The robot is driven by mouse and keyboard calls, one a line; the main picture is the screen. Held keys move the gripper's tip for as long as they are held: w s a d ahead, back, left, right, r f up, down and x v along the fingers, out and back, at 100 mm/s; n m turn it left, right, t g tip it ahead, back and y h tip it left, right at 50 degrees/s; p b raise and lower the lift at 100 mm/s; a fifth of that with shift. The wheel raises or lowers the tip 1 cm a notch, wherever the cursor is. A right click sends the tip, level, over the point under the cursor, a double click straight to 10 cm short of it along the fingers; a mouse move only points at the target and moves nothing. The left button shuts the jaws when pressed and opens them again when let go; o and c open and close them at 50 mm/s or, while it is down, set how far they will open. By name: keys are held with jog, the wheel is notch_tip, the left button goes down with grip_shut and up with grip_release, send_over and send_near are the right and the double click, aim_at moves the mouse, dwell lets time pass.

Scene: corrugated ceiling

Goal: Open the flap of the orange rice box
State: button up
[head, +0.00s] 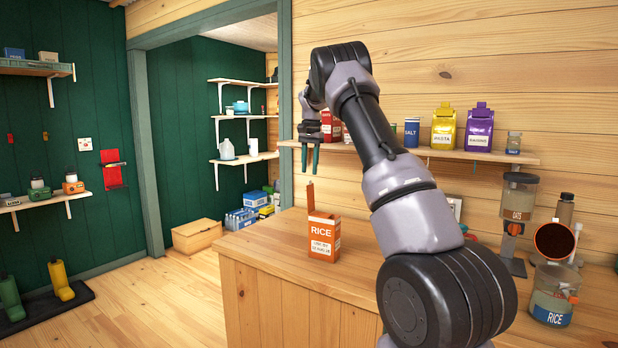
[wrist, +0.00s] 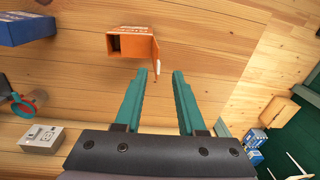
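The orange rice box (head: 323,238) stands upright on the wooden counter near its left corner. Its flap (head: 310,196) points straight up from the left side of the top. In the wrist view, the box (wrist: 128,32) shows a dark opening, and the flap (wrist: 156,52) stands out from its right edge. My gripper (head: 310,172) is above the box, pointing down, with its fingers apart.
A wall shelf (head: 510,155) behind holds several packets, including a yellow one (head: 444,126) and a purple one (head: 480,128). A dispenser (head: 517,205) and a rice jar (head: 553,295) stand at the counter's right. The counter (head: 275,250) is clear left of the box.

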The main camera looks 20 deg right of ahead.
notch_tip(320, 180, up, 6)
jog(key=shift+s+d+r, duration=0.15)
jog(key=shift+r, duration=0.1)
dwell(0.4)
jog(key=s+a+r+n+t, duration=0.1)
jog(key=s+r, duration=0.3)
jog(key=s, duration=0.3)
jog(key=s+a+r+n+t+y, duration=0.1)
jog(key=s+a+r, duration=0.15)
jog(key=s, duration=0.45)
jog(key=s+a+r+n+t, duration=0.1)
jog(key=s+r, duration=0.3)
jog(key=s, duration=0.3)
jog(key=s+a+f+n+t, duration=0.1)
jog(key=s+a+f, duration=0.2)
jog(key=s, duration=0.8)
jog(key=s+a+f+n+t, duration=0.1)
jog(key=s+f, duration=0.4)
jog(key=s, duration=0.7)
jog(key=shift+s+a+f+t, duration=0.15)
jog(key=shift+s+a+t, duration=0.15)
jog(key=shift+a+t, duration=0.6)
